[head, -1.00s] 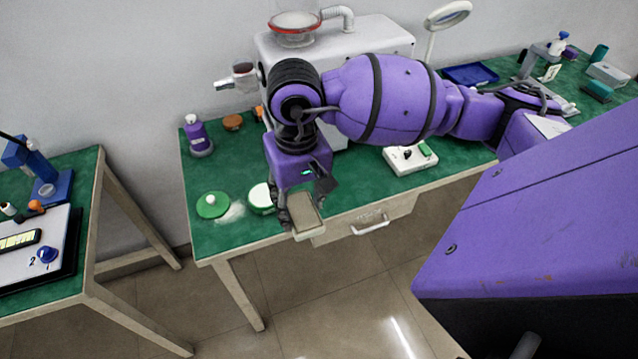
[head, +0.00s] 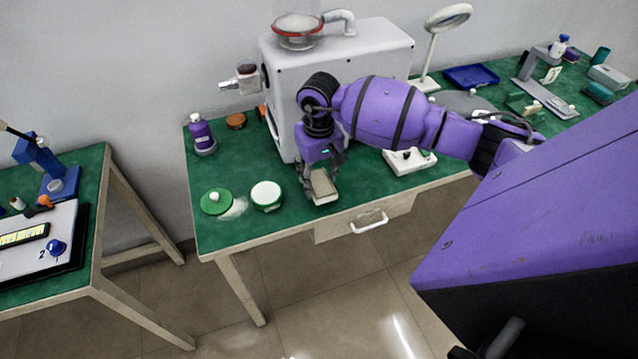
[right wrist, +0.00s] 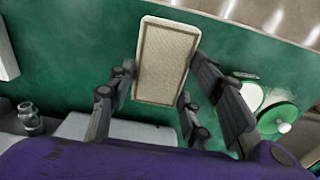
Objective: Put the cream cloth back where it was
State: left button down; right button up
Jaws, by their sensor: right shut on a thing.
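The cream cloth (head: 324,187) is a flat folded rectangle with a darker border, held in my right gripper (head: 319,183). In the right wrist view the cloth (right wrist: 164,55) lies between the fingers, over green table surface. It is near the front edge of the green-topped table (head: 228,240), above the drawer; I cannot tell whether it touches the top. My left gripper is not in view.
A green lid (head: 215,201), spilled white powder (head: 236,208) and a white-topped round container (head: 266,195) are left of the gripper. The white machine (head: 280,90) stands behind. A white device (head: 407,162) lies to the right.

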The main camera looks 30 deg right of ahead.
aim_at(319, 180)
jog(key=shift+f, duration=1.6)
jog(key=o, duration=1)
